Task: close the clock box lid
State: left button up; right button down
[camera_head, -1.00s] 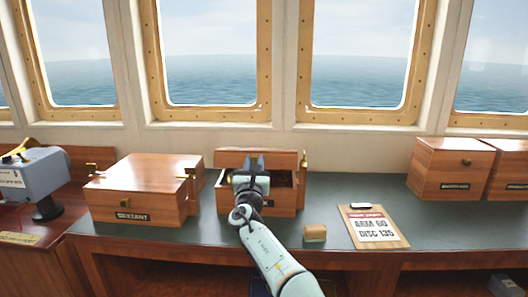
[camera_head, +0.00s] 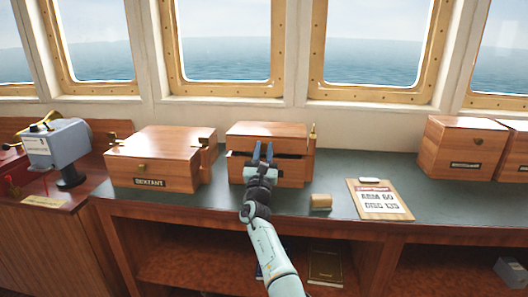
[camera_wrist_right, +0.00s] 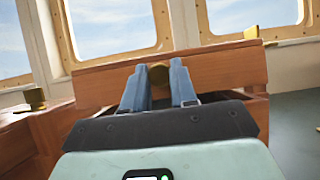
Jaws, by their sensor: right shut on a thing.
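The clock box (camera_head: 296,172) is a reddish wooden box on the counter, in the middle of the head view. Its lid (camera_head: 288,143) is tilted partly down, with a dark gap between its front edge and the box. My right gripper (camera_head: 263,149) reaches up to the lid's front from below. In the wrist view its two blue fingers (camera_wrist_right: 158,78) are shut on a round brass knob (camera_wrist_right: 158,73) on the lid's front (camera_wrist_right: 215,68). The label and part of the front are hidden behind my gripper. My left gripper is not in view.
A sextant box (camera_head: 150,175) stands close on the left. A small wooden block (camera_head: 321,202) and a clipboard (camera_head: 382,200) lie to the right on the green counter (camera_head: 350,160). Another wooden box (camera_head: 455,147) is farther right. Windows rise behind.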

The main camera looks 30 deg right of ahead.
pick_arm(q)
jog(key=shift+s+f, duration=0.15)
pick_arm(e)
jog(key=shift+w+d+f, duration=0.1)
jog(key=shift+d+f, duration=0.05)
jog(key=shift+f, duration=0.3)
jog(key=c, duration=0.9)
grip_release()
jog(key=shift+d, duration=0.1)
jog(key=shift+c, duration=0.2)
jog(key=shift+w+a, duration=0.1)
jog(key=shift+a, duration=0.1)
jog(key=b+v, duration=0.1)
jog(key=v, duration=0.5)
jog(key=b+v, duration=0.2)
jog(key=v, duration=0.4)
jog(key=shift+s+d+r, duration=0.1)
jog(key=shift+s+r, duration=0.1)
jog(key=shift+r, duration=0.05)
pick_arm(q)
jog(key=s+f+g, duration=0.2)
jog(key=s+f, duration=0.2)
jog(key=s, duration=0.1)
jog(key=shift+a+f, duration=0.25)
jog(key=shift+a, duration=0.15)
pick_arm(e)
jog(key=shift+s+a+f, duration=0.3)
jog(key=shift+s, duration=0.15)
